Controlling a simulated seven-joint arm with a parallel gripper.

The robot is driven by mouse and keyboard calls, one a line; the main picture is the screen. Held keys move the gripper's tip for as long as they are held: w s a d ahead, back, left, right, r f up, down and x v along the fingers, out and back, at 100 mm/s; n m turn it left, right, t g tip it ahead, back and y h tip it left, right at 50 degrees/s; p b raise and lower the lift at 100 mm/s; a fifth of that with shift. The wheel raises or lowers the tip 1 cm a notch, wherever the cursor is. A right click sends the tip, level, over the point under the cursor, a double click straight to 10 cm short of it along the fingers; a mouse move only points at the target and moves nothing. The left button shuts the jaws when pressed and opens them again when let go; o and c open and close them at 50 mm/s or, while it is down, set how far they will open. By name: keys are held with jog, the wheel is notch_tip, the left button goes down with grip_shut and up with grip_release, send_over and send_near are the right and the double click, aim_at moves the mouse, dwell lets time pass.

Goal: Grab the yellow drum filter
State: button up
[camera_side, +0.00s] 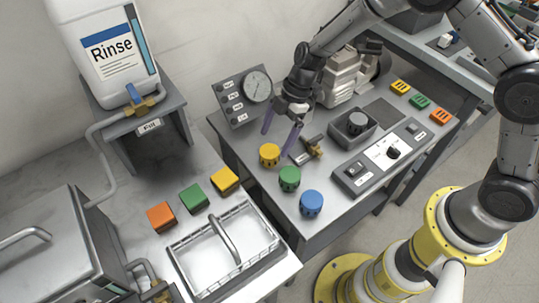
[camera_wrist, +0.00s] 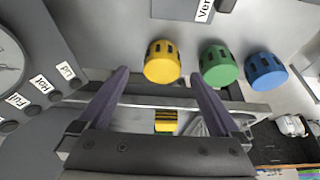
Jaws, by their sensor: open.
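The yellow drum filter (camera_side: 269,154) is a short, slotted cylinder standing on the grey bench. It is the nearest of three drums to my gripper in the side view. My gripper (camera_side: 277,141) is open and empty, its two purple fingers pointing down just above and beside the yellow drum. In the wrist view the yellow drum (camera_wrist: 162,62) appears between and just beyond the two fingertips (camera_wrist: 159,74), apart from the fingers. I cannot tell the exact height gap.
A green drum (camera_side: 290,179) and a blue drum (camera_side: 311,204) stand close by in a row. A gauge panel (camera_side: 243,95) stands behind left. A switch box (camera_side: 381,157) is at right.

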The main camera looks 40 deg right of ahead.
aim_at(270, 150)
jog(key=shift+x, duration=2.6)
jog(key=shift+s+a, duration=0.15)
jog(key=shift+a, duration=0.05)
jog(key=c, duration=1.4)
jog(key=shift+r, duration=0.2)
